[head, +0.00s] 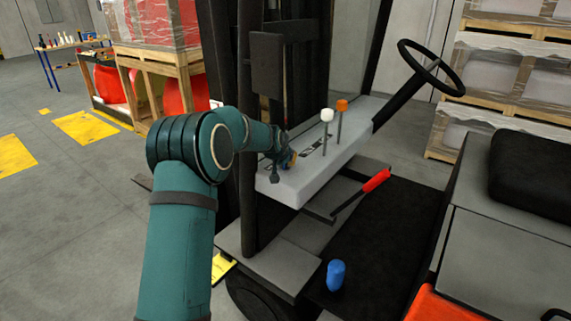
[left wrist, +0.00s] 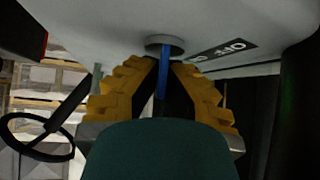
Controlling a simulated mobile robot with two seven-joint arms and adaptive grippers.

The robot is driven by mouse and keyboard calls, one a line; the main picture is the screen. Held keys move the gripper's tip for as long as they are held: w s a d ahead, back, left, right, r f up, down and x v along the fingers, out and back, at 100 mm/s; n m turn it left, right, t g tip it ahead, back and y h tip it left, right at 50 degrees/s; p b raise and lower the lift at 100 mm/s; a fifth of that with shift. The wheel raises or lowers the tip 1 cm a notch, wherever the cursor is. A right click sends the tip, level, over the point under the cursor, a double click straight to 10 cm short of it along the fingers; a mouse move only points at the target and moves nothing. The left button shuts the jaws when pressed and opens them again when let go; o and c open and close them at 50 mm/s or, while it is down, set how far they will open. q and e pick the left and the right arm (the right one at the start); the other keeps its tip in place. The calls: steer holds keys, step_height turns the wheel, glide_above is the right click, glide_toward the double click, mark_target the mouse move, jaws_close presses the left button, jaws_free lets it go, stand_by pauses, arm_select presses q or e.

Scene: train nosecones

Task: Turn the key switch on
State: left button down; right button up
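The blue key (left wrist: 163,80) stands in a round grey key switch (left wrist: 165,46) on the forklift's grey dashboard (head: 290,187). In the left wrist view a black label (left wrist: 222,52) with white letters, seemingly OFF, lies right of the switch. My left gripper (head: 289,162) is at the left end of the dashboard in the head view. In the left wrist view its yellow fingers (left wrist: 163,70) close in on both sides of the key, with the tips at it, just below the switch. In the head view my arm and gripper hide the key. My right gripper is not in view.
Levers with a white knob (head: 327,115) and an orange knob (head: 342,105) rise from the dashboard. The steering wheel (head: 431,68) is beyond them. The dark mast (head: 247,120) stands close beside my arm.

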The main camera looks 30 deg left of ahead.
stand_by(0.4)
arm_select(q)
steer(key=c, duration=1.1)
jaws_free()
steer(key=shift+w+f, duration=0.1)
steer(key=shift+c, duration=0.2)
steer(key=v, duration=1.2)
